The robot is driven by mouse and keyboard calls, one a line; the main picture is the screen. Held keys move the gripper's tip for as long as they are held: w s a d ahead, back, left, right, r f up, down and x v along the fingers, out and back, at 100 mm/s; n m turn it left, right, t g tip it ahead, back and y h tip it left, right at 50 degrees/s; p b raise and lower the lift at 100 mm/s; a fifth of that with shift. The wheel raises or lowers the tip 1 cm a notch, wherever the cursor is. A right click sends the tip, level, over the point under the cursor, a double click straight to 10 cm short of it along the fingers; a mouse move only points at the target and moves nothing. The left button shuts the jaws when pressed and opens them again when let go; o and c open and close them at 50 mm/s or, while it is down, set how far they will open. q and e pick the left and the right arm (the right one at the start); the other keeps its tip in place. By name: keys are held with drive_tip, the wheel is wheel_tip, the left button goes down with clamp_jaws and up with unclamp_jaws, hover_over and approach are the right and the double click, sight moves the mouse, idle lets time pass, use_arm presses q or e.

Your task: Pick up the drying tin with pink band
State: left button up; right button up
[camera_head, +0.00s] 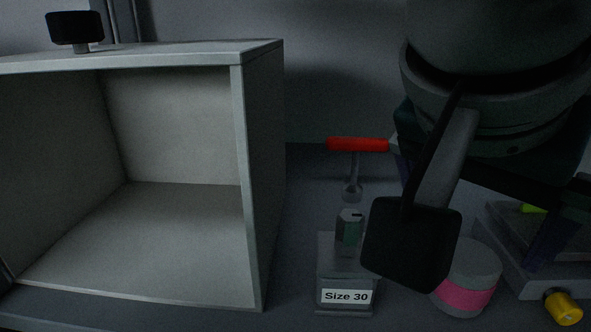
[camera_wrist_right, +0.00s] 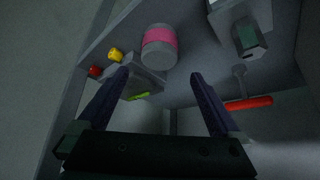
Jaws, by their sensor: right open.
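The drying tin with the pink band (camera_head: 466,296) is a short grey cylinder standing on the bench at the lower right of the head view. A dark part of my right arm covers its upper left there. In the right wrist view the tin (camera_wrist_right: 159,48) shows whole, upright on the bench, with the pink band around it. My right gripper (camera_wrist_right: 160,75) is open and empty. Its two dark purple fingers point toward the tin, which appears between and just beyond the fingertips, with no contact visible. My left gripper is in neither view.
A block labelled Size 30 (camera_head: 345,272) with a greenish piece on top stands left of the tin. A red-handled tool (camera_head: 358,144) is behind. A grey fixture with a yellow knob (camera_head: 563,308) stands close right. A large open grey box (camera_head: 262,180) fills the left.

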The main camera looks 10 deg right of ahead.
sight(469, 257)
drive_tip(key=x, duration=0.6)
drive_tip(key=shift+d+f, duration=0.1)
drive_tip(key=shift+f, duration=0.25)
drive_tip(key=c, duration=1.4)
